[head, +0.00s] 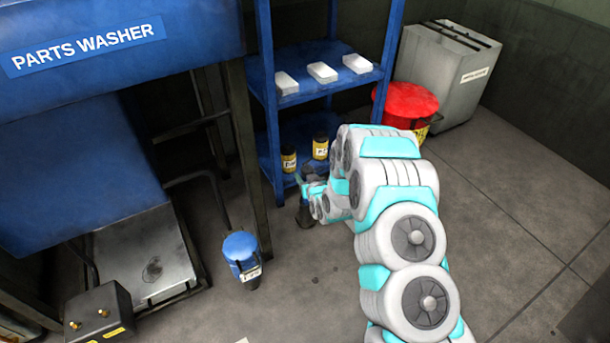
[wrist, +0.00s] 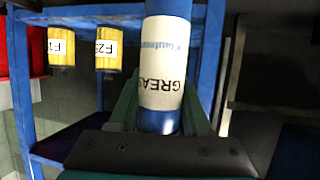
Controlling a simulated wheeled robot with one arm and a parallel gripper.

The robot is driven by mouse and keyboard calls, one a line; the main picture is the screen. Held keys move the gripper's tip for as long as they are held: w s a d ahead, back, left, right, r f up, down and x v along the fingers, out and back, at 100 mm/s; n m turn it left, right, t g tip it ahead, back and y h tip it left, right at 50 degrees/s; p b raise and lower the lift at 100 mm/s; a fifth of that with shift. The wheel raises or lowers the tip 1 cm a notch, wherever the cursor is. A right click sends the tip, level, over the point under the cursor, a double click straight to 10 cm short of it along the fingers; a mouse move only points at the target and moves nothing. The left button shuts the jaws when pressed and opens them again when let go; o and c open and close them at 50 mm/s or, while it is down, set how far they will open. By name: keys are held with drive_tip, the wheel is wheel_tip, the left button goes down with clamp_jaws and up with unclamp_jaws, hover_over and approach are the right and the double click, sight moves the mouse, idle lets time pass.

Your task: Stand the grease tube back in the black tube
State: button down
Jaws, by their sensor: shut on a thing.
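The grease tube (wrist: 166,60) is blue with a cream label and lies between the jaws of my gripper (wrist: 160,120) in the wrist view. The jaws are shut on it near one end of the label; its other end runs out of the picture. In the head view my gripper (head: 308,187) is in front of the blue shelf and small there, partly hidden by my arm, and I cannot make out the grease tube. A dark upright shape (head: 305,214) shows just below my gripper; I cannot tell whether it is the black tube.
The blue shelf (head: 264,80) holds white boxes (head: 322,73) above and two yellow bottles (head: 320,147) below. A blue-topped container (head: 241,250) stands on the floor by the parts washer (head: 100,140). A red-lidded bin (head: 408,102) is beyond my arm.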

drive_tip(key=shift+f+b, duration=0.5)
drive_tip(key=shift+f, duration=1.25)
drive_tip(key=shift+c, duration=1.3)
unclamp_jaws()
drive_tip(key=shift+s, duration=0.1)
